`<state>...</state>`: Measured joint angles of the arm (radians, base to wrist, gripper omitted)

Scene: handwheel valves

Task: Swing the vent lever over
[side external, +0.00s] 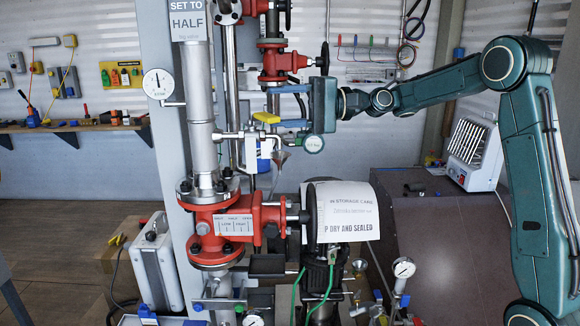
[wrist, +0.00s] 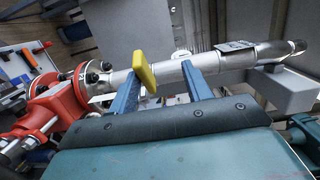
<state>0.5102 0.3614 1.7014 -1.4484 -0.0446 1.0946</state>
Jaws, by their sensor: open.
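The vent lever has a yellow handle (side external: 266,118) on a small valve on a thin side pipe, left of my gripper. In the wrist view the yellow handle (wrist: 145,72) stands between my two blue fingers, much closer to the left one. My gripper (side external: 272,106) is open, reaching in from the right with one finger above the other. The lower fingertip is beside the yellow handle; I cannot tell whether they touch. The open fingers also show in the wrist view (wrist: 161,74).
A red main valve (side external: 225,226) sits below on the grey vertical pipe (side external: 203,110). A smaller red valve (side external: 273,62) is just above my gripper.

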